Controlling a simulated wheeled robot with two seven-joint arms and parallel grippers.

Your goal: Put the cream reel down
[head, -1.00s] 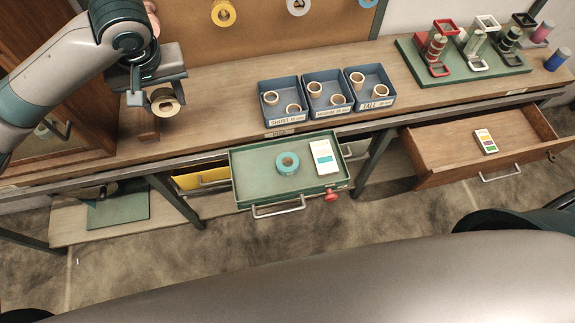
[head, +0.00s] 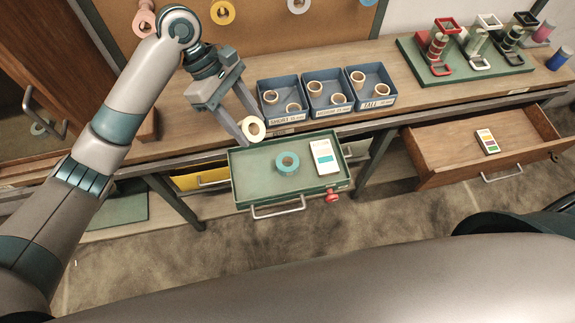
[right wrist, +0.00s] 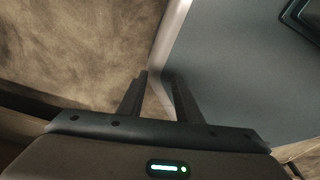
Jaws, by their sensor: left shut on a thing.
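The cream reel (head: 258,126) is a pale ring of tape with a dark hole. It hangs in my left gripper (head: 247,122), which is shut on it. The reel is over the back left edge of the green tray (head: 250,192), seemingly above it; I cannot tell whether it touches the rim. A teal reel (head: 288,163) lies in the middle of the tray, apart from the cream one. A white card with a teal band (head: 324,157) lies at the tray's right. My right gripper (right wrist: 158,82) shows in the right wrist view, open and empty.
Blue bins with small rings (head: 326,106) stand on the bench behind the tray. A green board with spindles (head: 465,62) is at the back right. An open wooden drawer (head: 450,157) holds another card. The left part of the tray is bare.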

